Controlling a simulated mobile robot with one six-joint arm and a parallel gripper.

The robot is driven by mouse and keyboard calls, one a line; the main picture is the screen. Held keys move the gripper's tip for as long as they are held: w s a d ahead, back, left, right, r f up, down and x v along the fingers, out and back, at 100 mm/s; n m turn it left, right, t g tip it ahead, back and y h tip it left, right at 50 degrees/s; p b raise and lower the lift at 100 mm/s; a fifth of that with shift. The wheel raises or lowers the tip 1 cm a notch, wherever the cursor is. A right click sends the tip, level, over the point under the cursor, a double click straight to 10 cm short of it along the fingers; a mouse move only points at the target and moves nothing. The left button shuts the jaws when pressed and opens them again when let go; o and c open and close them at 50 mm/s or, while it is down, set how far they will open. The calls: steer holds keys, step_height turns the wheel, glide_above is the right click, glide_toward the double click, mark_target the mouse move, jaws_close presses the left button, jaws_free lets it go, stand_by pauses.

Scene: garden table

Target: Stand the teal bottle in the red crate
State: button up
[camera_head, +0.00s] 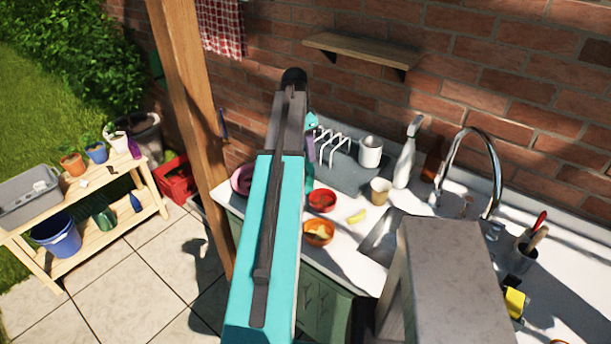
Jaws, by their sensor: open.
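The red crate (181,190) stands on the paving between the wooden shelf unit and the wooden post. Its inside is dark and I cannot tell what is in it. A small teal shape (311,122) shows just right of my arm, by the dish rack on the counter. It is mostly covered by the arm, so I cannot tell whether it is the teal bottle. My teal and dark arm rises through the middle of the view. My gripper is not visible; the arm hides what is behind it.
The counter holds a dish rack (333,146), white mug (370,151), spray bottle (407,155), red bowl (322,201), orange bowl (318,232) and tap (487,150). The post (190,100) separates it from the shelf unit (85,193). Paving in front of the crate is clear.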

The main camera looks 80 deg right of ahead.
jaws_close()
stand_by(0.3)
steer(key=shift+r, duration=0.2)
step_height(320, 180, up, 8)
steer(key=b, duration=0.3)
steer(key=shift+d, duration=0.1)
steer(key=shift+r+b, duration=0.35)
steer(key=shift+r, duration=0.45)
